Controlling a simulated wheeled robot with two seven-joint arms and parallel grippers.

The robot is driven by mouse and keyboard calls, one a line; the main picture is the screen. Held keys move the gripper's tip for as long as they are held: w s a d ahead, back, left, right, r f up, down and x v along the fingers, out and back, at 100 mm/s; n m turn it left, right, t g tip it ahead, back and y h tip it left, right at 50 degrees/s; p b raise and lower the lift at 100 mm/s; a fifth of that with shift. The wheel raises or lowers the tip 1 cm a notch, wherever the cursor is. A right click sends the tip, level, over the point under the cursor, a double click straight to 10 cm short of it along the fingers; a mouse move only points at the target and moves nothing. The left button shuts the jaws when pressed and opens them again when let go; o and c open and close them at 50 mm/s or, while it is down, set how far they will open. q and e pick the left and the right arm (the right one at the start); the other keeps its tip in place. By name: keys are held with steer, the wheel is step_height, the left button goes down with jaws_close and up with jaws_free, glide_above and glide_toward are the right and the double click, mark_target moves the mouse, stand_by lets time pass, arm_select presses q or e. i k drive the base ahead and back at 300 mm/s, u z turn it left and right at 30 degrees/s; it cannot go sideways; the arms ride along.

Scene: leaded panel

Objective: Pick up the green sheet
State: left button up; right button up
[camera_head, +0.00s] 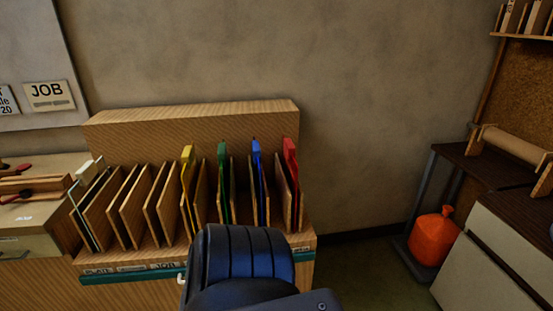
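The green sheet (223,170) stands upright on edge in a slot of the wooden rack (190,119), between wooden dividers. Its top end sticks up above the dividers, and its lower part is partly hidden by them. The yellow sheet (187,165) stands to its left. The blue sheet (257,160) and the red sheet (290,158) stand to its right. A dark link of my own arm rises from the bottom middle in front of the rack. Neither of my grippers shows in this view.
My arm link hides part of the rack's labelled front edge. A clear sheet (89,205) stands at the rack's left end. A bench with wooden tools is at the left.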

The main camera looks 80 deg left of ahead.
mark_target(222, 153)
steer(key=i, duration=0.6)
steer(key=u, duration=2.05)
